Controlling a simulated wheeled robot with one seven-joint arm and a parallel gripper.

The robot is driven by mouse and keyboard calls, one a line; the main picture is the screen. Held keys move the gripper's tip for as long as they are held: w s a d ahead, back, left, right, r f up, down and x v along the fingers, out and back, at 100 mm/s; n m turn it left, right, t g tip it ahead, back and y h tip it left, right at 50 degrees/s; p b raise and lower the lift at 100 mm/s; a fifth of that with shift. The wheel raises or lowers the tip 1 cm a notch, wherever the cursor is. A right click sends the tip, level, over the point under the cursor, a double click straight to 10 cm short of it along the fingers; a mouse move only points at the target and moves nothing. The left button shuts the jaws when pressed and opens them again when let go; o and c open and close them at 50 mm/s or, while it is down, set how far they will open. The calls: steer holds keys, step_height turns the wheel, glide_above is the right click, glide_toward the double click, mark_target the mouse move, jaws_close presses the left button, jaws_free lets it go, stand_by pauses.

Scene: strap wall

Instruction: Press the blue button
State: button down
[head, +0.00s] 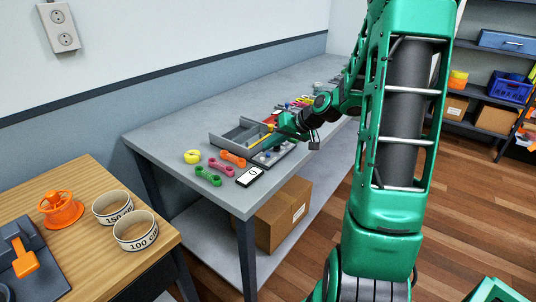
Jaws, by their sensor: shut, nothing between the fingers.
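A small panel with knobs (266,158) lies on the grey workbench (160,140), near its front edge. A small blue spot (277,149) shows on it and looks like the blue button, but it is too small to be sure. My gripper (269,136) is shut and empty, reaching in from the right just above and behind the panel. My arm and gripper cover part of the panel's surroundings. I cannot tell whether the fingertips touch anything.
A grey divided tray (238,134) stands just left of my gripper. Yellow (192,156), green (208,176) and orange (233,158) parts and a white display (250,177) lie nearby. A wooden table (80,240) with two labelled rings stands at the front left.

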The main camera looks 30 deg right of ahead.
steer(key=shift+s+f, duration=0.1)
steer(key=shift+f, duration=0.05)
steer(key=shift+s+f, duration=0.1)
steer(key=shift+f, duration=0.15)
stand_by(0.3)
steer(key=shift+f, duration=0.4)
stand_by(0.5)
steer(key=shift+r, duration=0.85)
steer(key=shift+r, duration=0.15)
step_height(320, 180, up, 5)
steer(key=shift+f, duration=0.15)
stand_by(0.5)
